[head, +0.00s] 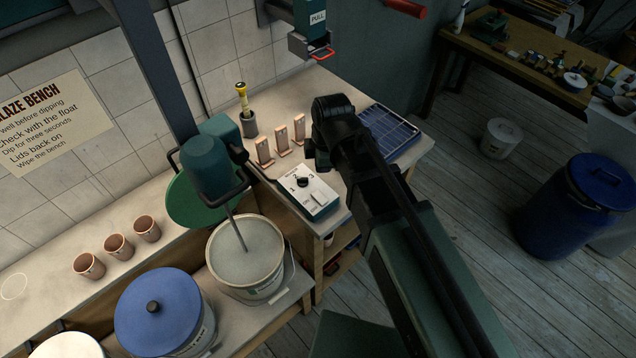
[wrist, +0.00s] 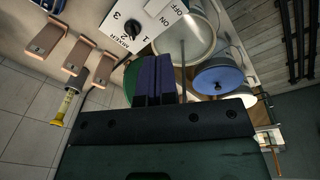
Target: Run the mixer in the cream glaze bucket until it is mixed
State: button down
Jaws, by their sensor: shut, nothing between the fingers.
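The cream glaze bucket (head: 273,286) stands open on the lower shelf with pale glaze inside. The mixer (head: 208,166) hangs above it, and its thin shaft (head: 238,232) goes down into the glaze. A white control box (head: 294,199) on the bench has a black knob (head: 302,182) marked 1, 2, 3 and a pale on/off switch (head: 319,197). My gripper (wrist: 152,66) is shut and empty above the bench, near the box and apart from it. In the wrist view the knob (wrist: 131,27) shows just beyond the fingertips. The knob's exact setting is too small to read.
A blue-lidded bucket (head: 158,308) stands left of the cream one. A green lid (head: 190,202) leans behind the mixer. Three tile stands (head: 283,140), a yellow-topped float (head: 242,98) and a blue rack (head: 388,130) surround the box. Several brown cups (head: 118,246) stand at left.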

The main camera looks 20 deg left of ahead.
jog(key=w+n, duration=0.1)
jog(key=n, duration=0.2)
jog(key=n+b, duration=0.4)
jog(key=b, duration=1)
send_near(317, 193)
jog(key=f, duration=0.7)
jog(key=shift+w+a+f, duration=0.15)
jog(key=shift+a+f, duration=0.15)
jog(key=shift+f, duration=0.05)
jog(key=shift+r, duration=0.1)
